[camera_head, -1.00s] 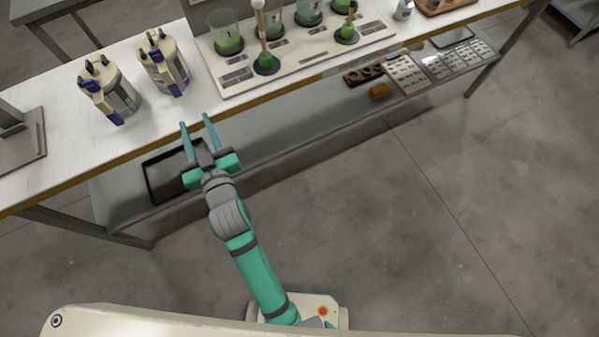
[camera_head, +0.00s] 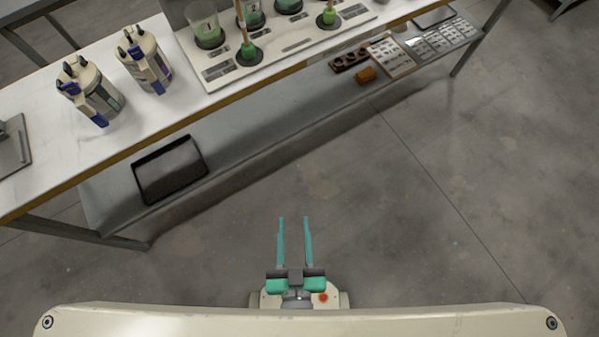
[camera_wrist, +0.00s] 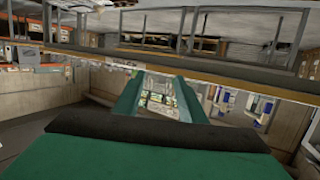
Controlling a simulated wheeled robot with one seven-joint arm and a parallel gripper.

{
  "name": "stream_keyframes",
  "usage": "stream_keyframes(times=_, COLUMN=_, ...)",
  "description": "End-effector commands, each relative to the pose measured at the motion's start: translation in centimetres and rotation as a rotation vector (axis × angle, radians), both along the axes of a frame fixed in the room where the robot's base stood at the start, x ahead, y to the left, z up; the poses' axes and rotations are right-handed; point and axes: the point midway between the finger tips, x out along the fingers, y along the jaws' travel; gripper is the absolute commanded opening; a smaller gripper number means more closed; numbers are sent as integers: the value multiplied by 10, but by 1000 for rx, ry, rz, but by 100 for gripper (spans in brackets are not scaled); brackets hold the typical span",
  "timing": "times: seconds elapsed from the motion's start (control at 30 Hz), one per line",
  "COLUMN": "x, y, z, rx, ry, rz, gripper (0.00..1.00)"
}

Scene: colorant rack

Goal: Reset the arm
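My gripper (camera_head: 294,232) is drawn in close to my base, over bare floor, with its two teal fingers pointing forward toward the table. The fingers stand apart and parallel, with nothing between them. In the wrist view the two teal fingers (camera_wrist: 155,98) also show spread, with no object held. The rest of my arm is mostly hidden behind the gripper and my body's edge. The gripper is well clear of the white table (camera_head: 150,115).
Two lidded canisters (camera_head: 90,94) (camera_head: 145,60) stand on the table. A rack (camera_head: 285,45) with green-filled beakers is at the back. A black tray (camera_head: 170,168) and an orange item (camera_head: 366,75) lie on the lower shelf. The floor (camera_head: 400,230) is clear.

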Motion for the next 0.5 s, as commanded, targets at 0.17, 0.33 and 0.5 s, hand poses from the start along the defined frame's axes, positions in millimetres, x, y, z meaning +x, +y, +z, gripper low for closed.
stream_keyframes(times=0.17, x=-26, y=-12, z=5, rx=-8, ry=20, rz=-42, gripper=37)
stream_keyframes(times=0.33, x=-31, y=-14, z=7, rx=-11, ry=22, rz=-51, gripper=37)
stream_keyframes(times=0.5, x=-30, y=-14, z=7, rx=-11, ry=21, rz=-50, gripper=37)
